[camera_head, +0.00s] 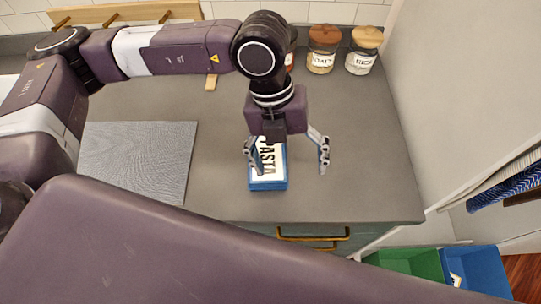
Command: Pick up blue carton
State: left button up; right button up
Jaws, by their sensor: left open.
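The blue carton (270,184) stands on the grey counter (352,160), with a white label that reads in part "ASTA". My left gripper (287,160) is open above and around it. One finger overlaps the carton's left side in the picture, and the other is out to the right, apart from it. The carton's top is partly hidden behind the gripper. I cannot tell whether the left finger touches it. My right gripper is not in view.
Glass jars with wooden lids, one marked oats (322,58) and one marked rice (362,62), stand at the back. A grey mat (140,155) lies to the left. Green (405,265) and blue (478,270) bins are below the counter's right end. The counter right of the carton is clear.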

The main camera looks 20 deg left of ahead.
aim_at(267, 160)
pick_arm(q)
jog(key=w+a+y, duration=0.1)
jog(key=a, duration=0.1)
jog(key=w+a+n+t, duration=0.1)
jog(key=w+a, duration=0.1)
jog(key=w+a+y, duration=0.1)
jog(key=a, duration=0.1)
jog(key=shift+w+a+f+y, duration=0.3)
jog(key=shift+a, duration=0.05)
jog(key=shift+a+f, duration=0.1)
jog(key=shift+f, duration=0.25)
jog(key=f+p, duration=0.1)
jog(key=f, duration=0.1)
jog(key=f+p, duration=0.1)
jog(key=f, duration=0.1)
jog(key=d+f+p, duration=0.1)
jog(key=f, duration=0.1)
jog(key=shift+s, duration=0.35)
jog(key=shift+f, duration=0.35)
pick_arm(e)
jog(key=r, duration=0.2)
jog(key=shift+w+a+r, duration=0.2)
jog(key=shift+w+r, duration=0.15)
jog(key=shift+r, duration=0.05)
pick_arm(q)
jog(key=shift+c, duration=0.4)
jog(key=c, duration=1.2)
